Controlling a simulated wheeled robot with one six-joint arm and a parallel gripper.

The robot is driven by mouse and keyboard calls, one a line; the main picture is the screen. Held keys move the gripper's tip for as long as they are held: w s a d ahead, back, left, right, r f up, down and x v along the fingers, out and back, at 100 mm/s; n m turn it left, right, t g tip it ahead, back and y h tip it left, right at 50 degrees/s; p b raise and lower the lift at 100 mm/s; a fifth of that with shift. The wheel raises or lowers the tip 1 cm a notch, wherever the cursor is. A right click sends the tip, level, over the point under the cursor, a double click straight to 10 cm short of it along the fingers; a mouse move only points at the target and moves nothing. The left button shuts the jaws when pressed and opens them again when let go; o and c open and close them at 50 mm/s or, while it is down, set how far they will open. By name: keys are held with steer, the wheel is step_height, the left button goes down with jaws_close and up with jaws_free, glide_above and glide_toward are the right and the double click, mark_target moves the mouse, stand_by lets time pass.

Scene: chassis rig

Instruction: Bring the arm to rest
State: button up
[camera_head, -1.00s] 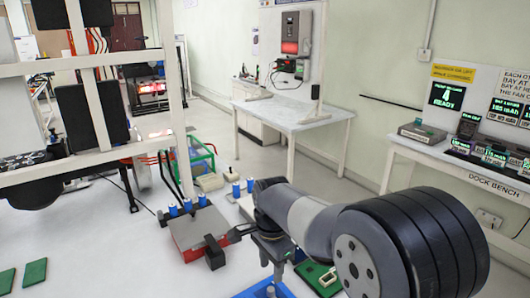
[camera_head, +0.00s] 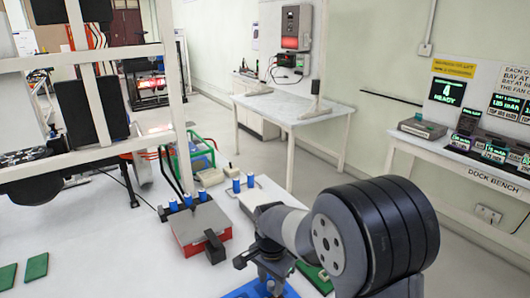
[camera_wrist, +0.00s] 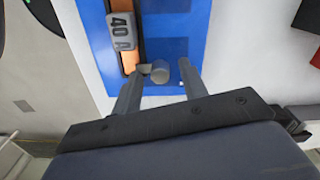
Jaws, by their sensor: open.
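My gripper (camera_head: 268,284) is low at the bottom middle of the head view, over a blue tray or plate (camera_head: 240,293). In the wrist view my gripper (camera_wrist: 163,68) has its two fingers apart. A short grey round peg (camera_wrist: 159,75) shows between the fingertips, with a gap on each side; I cannot tell its height against them. The blue plate (camera_wrist: 172,20) lies below, with an orange part bearing a grey "40 A" label (camera_wrist: 122,30) beside the left finger. My arm is bent, with its large dark joint nearest the head camera.
A red-sided box with a grey top (camera_head: 198,226) and blue cylinders (camera_head: 188,200) stands left of my gripper. A white frame (camera_head: 85,60) rises at left. Green pads (camera_head: 37,266) lie at lower left. The dock bench (camera_head: 470,168) is at right.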

steer(key=n, duration=0.5)
steer(key=shift+n, duration=0.4)
steer(key=n, duration=1.5)
steer(key=shift+n, duration=0.3)
